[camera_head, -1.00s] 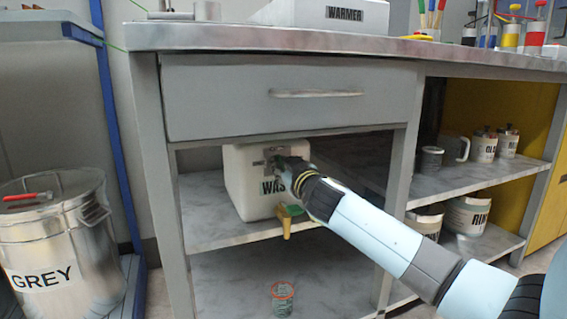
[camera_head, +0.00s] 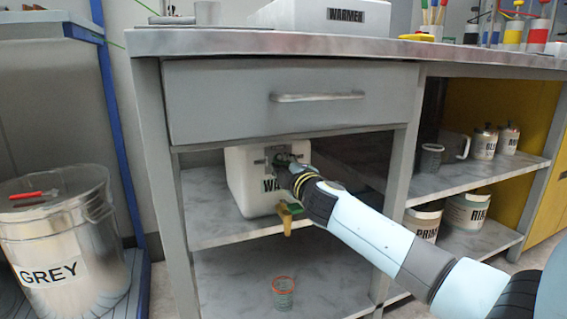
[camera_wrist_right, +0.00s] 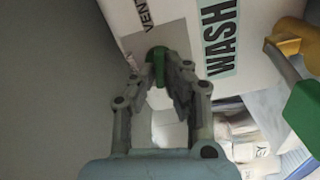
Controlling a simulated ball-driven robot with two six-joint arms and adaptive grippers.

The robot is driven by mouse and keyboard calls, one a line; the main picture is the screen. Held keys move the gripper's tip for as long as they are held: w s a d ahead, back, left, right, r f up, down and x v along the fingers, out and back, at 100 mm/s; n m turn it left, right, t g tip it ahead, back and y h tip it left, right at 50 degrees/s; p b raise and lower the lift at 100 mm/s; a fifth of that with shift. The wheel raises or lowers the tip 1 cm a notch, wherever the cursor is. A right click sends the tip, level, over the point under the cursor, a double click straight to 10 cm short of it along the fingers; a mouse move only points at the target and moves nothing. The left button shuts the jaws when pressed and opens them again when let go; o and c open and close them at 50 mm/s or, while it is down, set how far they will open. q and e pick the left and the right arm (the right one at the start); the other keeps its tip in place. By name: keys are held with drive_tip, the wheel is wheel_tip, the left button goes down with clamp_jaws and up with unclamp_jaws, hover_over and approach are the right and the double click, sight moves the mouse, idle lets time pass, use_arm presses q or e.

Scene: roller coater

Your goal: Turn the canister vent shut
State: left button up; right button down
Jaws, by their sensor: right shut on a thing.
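The white canister (camera_head: 245,190) marked WASH stands on the upper shelf under the drawer. In the right wrist view, the canister (camera_wrist_right: 268,60) has a grey plate marked VENT (camera_wrist_right: 143,18). The green vent knob (camera_wrist_right: 157,60) sits on that plate. My right gripper (camera_wrist_right: 160,66) is shut on the knob, with a finger on each side of it. In the head view, my right gripper (camera_head: 281,160) is at the upper front of the canister and hides the knob. A yellow tap with a green handle (camera_head: 289,210) is low on the canister's front. My left gripper is not in view.
The drawer (camera_head: 290,97) and bench top (camera_head: 330,42) are above the canister. A cabinet post (camera_head: 398,190) stands right of it, close to my right arm. A cup with an orange rim (camera_head: 284,293) stands on the lower shelf below the tap. A GREY bin (camera_head: 65,240) stands at left.

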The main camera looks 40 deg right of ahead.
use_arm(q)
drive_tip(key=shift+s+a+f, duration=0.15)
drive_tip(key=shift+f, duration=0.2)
use_arm(e)
drive_tip(key=shift+a+n, duration=0.1)
drive_tip(key=shift+n, duration=1.2)
drive_tip(key=shift+f+n, duration=0.15)
drive_tip(key=shift+n, duration=0.15)
drive_tip(key=c, duration=1.4)
unclamp_jaws()
drive_tip(key=v, duration=1.2)
drive_tip(key=shift+s+f, duration=0.1)
